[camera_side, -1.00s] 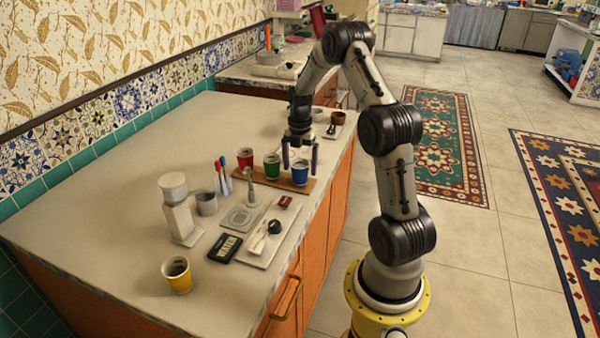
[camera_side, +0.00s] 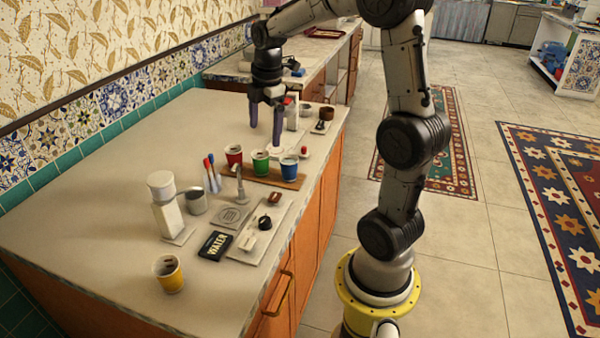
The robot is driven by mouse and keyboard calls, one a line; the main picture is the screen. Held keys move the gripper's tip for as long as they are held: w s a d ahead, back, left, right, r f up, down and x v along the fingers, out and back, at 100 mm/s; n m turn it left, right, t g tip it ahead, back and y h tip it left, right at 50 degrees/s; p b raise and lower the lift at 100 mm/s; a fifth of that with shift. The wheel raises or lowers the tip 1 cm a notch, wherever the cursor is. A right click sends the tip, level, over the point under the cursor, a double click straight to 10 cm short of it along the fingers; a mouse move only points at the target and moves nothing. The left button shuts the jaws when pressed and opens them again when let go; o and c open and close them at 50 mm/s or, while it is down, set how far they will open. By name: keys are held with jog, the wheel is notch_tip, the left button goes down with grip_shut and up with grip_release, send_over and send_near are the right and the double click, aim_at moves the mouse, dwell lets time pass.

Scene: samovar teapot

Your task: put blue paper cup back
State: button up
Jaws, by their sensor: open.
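The blue paper cup (camera_side: 289,168) stands upright at the right end of a wooden board (camera_side: 262,177). The green cup (camera_side: 260,163) and the red cup (camera_side: 234,156) stand to its left in the same row. My gripper (camera_side: 265,136) is open and empty, pointing down above the counter behind the row of cups. Its fingers are apart from the blue cup, up and to the left of it in the picture.
A yellow cup (camera_side: 169,274), a black WATER box (camera_side: 216,246), a white dispenser (camera_side: 166,209) and a grey mug (camera_side: 196,201) stand nearer the front. Small items lie behind the board, near a dark brown bowl (camera_side: 326,113). The counter's left side is clear.

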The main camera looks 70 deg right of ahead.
jog(key=s+a+r+m+t+y, duration=0.1)
jog(key=s+a+r+m+t, duration=0.1)
jog(key=s+a+m, duration=1)
jog(key=shift+s+a+r+t, duration=0.15)
jog(key=shift+s+a+t, duration=1.2)
jog(key=shift+a, duration=2.35)
jog(key=shift+s+g, duration=0.4)
jog(key=shift+g, duration=0.05)
